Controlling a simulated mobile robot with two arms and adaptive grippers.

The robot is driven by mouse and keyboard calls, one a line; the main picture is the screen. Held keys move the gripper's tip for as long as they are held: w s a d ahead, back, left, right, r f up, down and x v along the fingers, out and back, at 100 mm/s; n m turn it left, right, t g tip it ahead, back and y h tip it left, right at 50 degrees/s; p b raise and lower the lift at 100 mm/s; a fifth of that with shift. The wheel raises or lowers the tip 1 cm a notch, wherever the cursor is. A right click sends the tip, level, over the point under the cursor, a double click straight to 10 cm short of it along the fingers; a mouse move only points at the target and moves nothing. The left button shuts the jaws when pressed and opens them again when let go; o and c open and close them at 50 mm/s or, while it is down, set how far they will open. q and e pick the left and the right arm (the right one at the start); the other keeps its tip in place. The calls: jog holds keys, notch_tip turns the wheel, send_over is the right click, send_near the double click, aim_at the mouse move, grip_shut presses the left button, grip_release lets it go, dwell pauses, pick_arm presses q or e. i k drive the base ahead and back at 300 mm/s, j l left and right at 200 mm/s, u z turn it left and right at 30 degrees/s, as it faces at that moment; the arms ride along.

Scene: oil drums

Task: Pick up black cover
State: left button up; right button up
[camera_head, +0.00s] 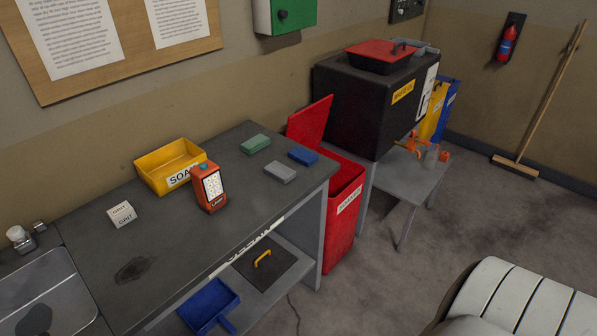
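A flat black square cover (269,274) with a yellow handle (263,258) lies on the lower shelf of the grey workbench. It is under the bench top, close to the shelf's right end, and its back edge is partly hidden by the bench's front edge. Neither of my grippers shows in the head view.
A blue dustpan (207,303) lies left of the cover. The bench top (215,235) holds a yellow bin (168,165), an orange device (209,188) and several blocks. A red bin (345,200) stands at the bench's right end. Floor (365,275) is open in front.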

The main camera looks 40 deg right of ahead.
aim_at(265, 262)
jog(key=z, duration=0.95)
jog(key=i+l+u, duration=0.15)
jog(key=u, duration=0.3)
jog(key=i+l+u, duration=0.15)
jog(key=l+u, duration=0.3)
jog(key=i+l+u, duration=0.1)
jog(key=u, duration=0.35)
jog(key=l+u, duration=0.45)
